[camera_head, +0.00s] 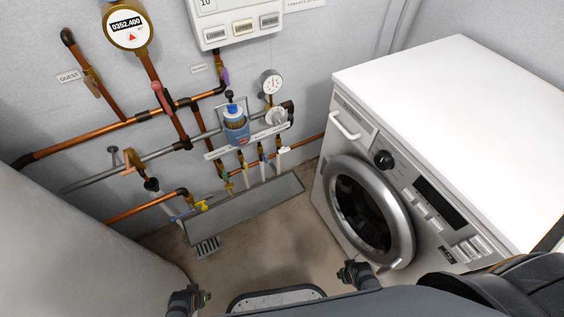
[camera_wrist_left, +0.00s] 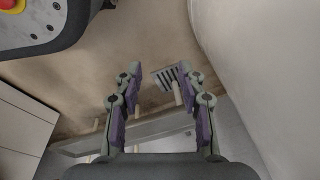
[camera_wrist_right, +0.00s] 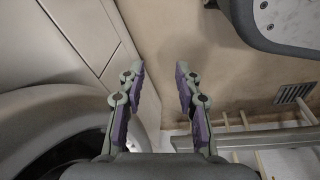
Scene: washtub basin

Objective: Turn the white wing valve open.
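A small white-handled valve (camera_head: 283,150) sits at the right end of a row of small valves under the labelled pipe on the back wall; it looks like the white wing valve, but its handle angle is too small to tell. My left gripper (camera_head: 189,299) is low at the front, far from the valves; in the left wrist view (camera_wrist_left: 160,86) its fingers are apart and empty. My right gripper (camera_head: 357,273) is low in front of the washing machine; in the right wrist view (camera_wrist_right: 160,80) its fingers are also apart and empty.
A washing machine (camera_head: 450,110) with a round door stands at the right. A grey trough (camera_head: 250,205) lies below the valves, near a floor drain (camera_head: 208,246). A large pale rounded body (camera_head: 70,260) fills the left. Copper pipes (camera_head: 90,142) and a gauge (camera_head: 271,82) line the wall.

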